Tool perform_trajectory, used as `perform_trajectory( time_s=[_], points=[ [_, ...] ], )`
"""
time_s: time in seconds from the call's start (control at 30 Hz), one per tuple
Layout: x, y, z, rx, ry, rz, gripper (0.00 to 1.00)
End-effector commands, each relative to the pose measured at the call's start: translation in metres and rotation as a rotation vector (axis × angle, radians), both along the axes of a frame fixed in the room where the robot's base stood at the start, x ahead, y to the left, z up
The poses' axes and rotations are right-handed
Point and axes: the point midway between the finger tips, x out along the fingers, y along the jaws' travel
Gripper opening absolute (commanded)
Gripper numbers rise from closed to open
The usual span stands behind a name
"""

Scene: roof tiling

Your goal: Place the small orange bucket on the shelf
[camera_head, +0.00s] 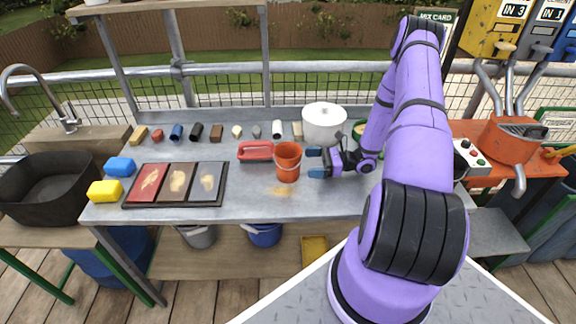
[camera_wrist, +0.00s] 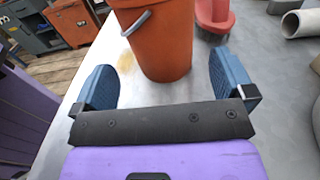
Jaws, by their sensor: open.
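The small orange bucket (camera_head: 288,162) stands upright on the grey work table, near its middle, with a grey wire handle. It also shows in the wrist view (camera_wrist: 160,40), just ahead of my gripper and between the lines of its fingers. My gripper (camera_head: 314,163) is open and empty, low over the table to the right of the bucket, its blue fingertips pointing at it. In the wrist view my gripper (camera_wrist: 162,90) has one finger on each side, apart from the bucket. A lower shelf (camera_head: 225,262) under the table holds other buckets. An upper shelf (camera_head: 150,6) runs along the top.
A red-handled float (camera_head: 256,151) lies left of the bucket, close to it. A white pot (camera_head: 323,124) stands behind my gripper. A tray (camera_head: 130,204) of three colour panels, sponges (camera_head: 105,191) and a row of small samples occupy the left and back.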

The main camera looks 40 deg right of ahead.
Motion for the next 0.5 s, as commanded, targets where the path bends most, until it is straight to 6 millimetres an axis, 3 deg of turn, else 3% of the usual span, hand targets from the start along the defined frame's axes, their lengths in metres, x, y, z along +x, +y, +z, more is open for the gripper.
perform_trajectory(
  time_s=[0.07, 0.33, 0.5],
  points=[
    [0.000, 0.000, -0.010, 0.001, 0.001, 0.000, 1.00],
    [0.011, 0.017, -0.007, 0.000, -0.001, 0.003, 1.00],
    [0.025, 0.039, -0.007, 0.001, -0.001, 0.004, 1.00]
  ],
)
